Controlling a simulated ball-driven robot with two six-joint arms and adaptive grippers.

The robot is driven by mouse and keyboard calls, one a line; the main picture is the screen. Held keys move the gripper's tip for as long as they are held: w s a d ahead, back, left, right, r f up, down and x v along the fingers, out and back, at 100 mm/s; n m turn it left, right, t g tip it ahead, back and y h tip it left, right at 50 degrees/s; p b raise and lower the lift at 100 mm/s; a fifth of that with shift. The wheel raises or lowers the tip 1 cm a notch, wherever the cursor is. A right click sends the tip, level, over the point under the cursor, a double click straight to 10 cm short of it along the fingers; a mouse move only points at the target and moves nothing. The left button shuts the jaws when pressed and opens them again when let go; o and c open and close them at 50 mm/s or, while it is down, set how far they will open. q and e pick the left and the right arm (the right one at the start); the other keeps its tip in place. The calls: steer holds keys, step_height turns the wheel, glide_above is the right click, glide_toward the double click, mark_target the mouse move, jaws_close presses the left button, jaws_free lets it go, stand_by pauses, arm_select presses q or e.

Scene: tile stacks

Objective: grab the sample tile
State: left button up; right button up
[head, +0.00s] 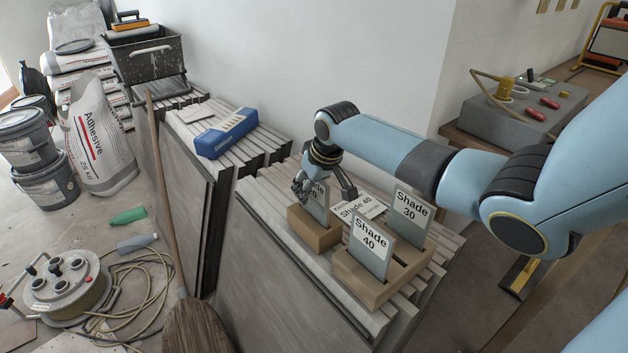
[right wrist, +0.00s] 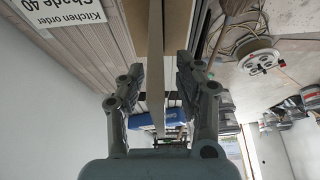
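Three upright grey sample tiles with white labels show in the head view. The Shade 40 tile (head: 370,250) and the Shade 30 tile (head: 410,216) stand in a wooden holder (head: 360,284). A third tile (head: 317,206), its label partly hidden by my fingers, stands in a smaller wooden block (head: 314,233) to the left. My right gripper (head: 326,188) is over this third tile, fingers spread on either side. In the right wrist view, the tile (right wrist: 156,60) shows edge-on between the open fingers (right wrist: 158,68), with gaps on both sides. My left gripper is out of view.
A card reading Kitchen order Shade 40 (head: 358,207) lies on the tile stack behind the holders. A blue case (head: 227,133) lies on the neighbouring stack. A broom handle (head: 163,190) leans nearby. A grey case (head: 520,108) stands right, beyond my arm.

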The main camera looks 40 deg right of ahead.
jaws_close()
stand_by(0.3)
stand_by(0.4)
